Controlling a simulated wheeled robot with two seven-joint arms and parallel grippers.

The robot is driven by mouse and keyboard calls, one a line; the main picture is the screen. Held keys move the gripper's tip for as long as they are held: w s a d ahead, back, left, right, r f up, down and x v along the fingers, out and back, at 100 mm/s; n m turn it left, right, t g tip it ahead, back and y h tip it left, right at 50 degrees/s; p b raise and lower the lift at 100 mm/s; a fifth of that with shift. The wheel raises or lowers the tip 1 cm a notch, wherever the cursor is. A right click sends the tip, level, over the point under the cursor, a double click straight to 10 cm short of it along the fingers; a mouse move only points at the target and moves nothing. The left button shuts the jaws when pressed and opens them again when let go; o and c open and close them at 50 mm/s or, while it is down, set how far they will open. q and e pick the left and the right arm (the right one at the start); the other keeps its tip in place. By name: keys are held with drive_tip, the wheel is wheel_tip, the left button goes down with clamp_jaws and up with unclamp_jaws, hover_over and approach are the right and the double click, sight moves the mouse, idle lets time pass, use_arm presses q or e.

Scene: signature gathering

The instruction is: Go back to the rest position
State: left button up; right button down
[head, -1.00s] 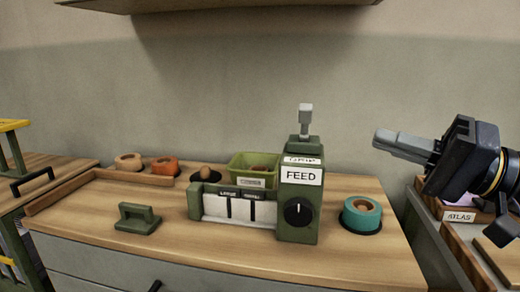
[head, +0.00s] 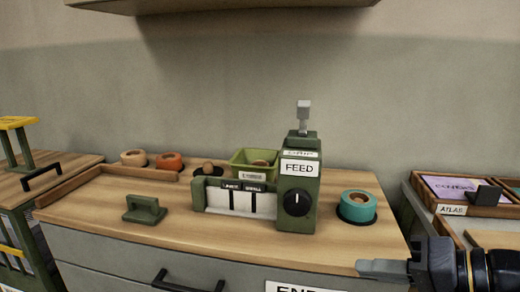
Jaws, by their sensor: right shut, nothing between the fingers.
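My right gripper (head: 385,268) is in the lower right of the head view, pointing left, in front of the wooden counter's front edge. Its fingers are shut and hold nothing. It is apart from the green machine labelled FEED (head: 299,190) and from the teal roll (head: 357,206) on the counter. My left gripper does not show.
The wooden counter (head: 200,240) holds a green handled block (head: 144,209), a green bin (head: 240,163), and tan (head: 133,158) and orange (head: 169,161) rolls. A box labelled ATLAS (head: 452,209) stands at the right. A yellow-topped stand (head: 17,123) is at the left.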

drive_tip(key=s+d+f+g+h, duration=0.15)
drive_tip(key=s+f+h, duration=0.3)
drive_tip(key=f, duration=0.55)
drive_tip(key=s+d+f+g+h, duration=0.1)
drive_tip(key=s+d+f+h, duration=0.3)
drive_tip(key=f, duration=0.6)
wheel_tip(320, 180, up, 25)
drive_tip(key=s+a+y+p, duration=0.1)
drive_tip(key=p, duration=2.5)
drive_tip(key=shift+a+r+n, duration=0.15)
drive_tip(key=shift+a+n, duration=0.15)
drive_tip(key=shift+a, duration=0.1)
drive_tip(key=shift+s, duration=0.1)
